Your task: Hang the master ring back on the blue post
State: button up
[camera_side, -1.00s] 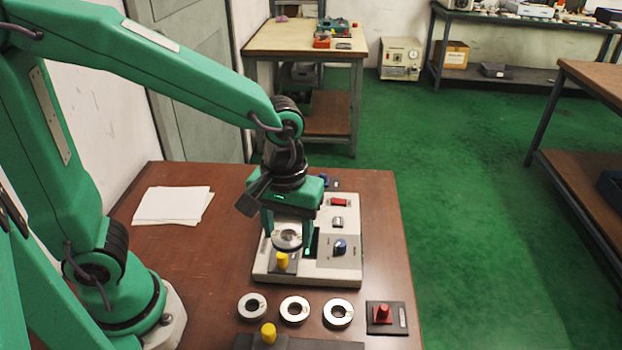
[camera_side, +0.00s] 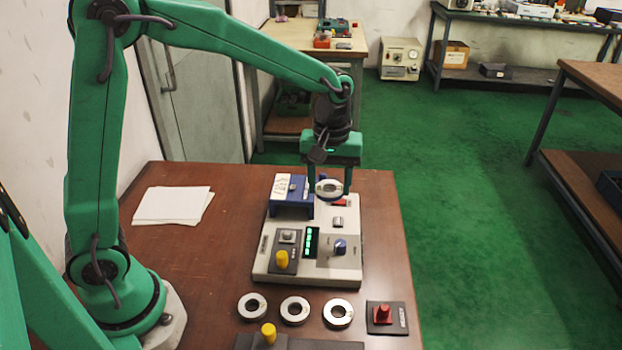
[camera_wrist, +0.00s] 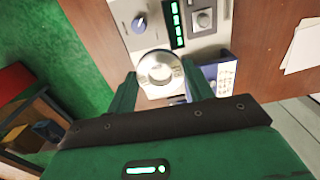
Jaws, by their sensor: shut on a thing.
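My gripper (camera_side: 331,191) is shut on the master ring (camera_side: 327,187), a silver ring held between the two green fingers above the back right of the grey instrument. In the wrist view the ring (camera_wrist: 160,70) sits between the fingertips. A blue stand (camera_side: 290,206) with a white label plate stands at the back of the instrument, just left of the ring. It also shows in the wrist view (camera_wrist: 209,72), right of the ring. I cannot make out the blue post itself; the gripper and ring may hide it. I cannot tell whether the ring touches the stand.
The instrument (camera_side: 263,272) carries a blue knob (camera_side: 340,246), a lit green display (camera_side: 311,241) and a yellow knob (camera_side: 282,259). Three loose rings (camera_side: 294,311) lie in front, beside a red-knobbed block (camera_side: 383,314). White paper (camera_side: 172,204) lies left; brown table there is clear.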

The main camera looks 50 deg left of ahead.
jog(key=w+a+f+n, duration=0.2)
jog(key=w+a+f, duration=0.1)
jog(key=w+a, duration=0.55)
jog(key=n, duration=0.1)
send_over(323, 174)
notch_tip(323, 174, down, 3)
jog(key=shift+f, duration=0.2)
jog(key=shift+f, duration=0.15)
jog(key=shift+f, duration=1.85)
jog(key=shift+f, duration=1.7)
dwell(0.9)
jog(key=o, duration=1.3)
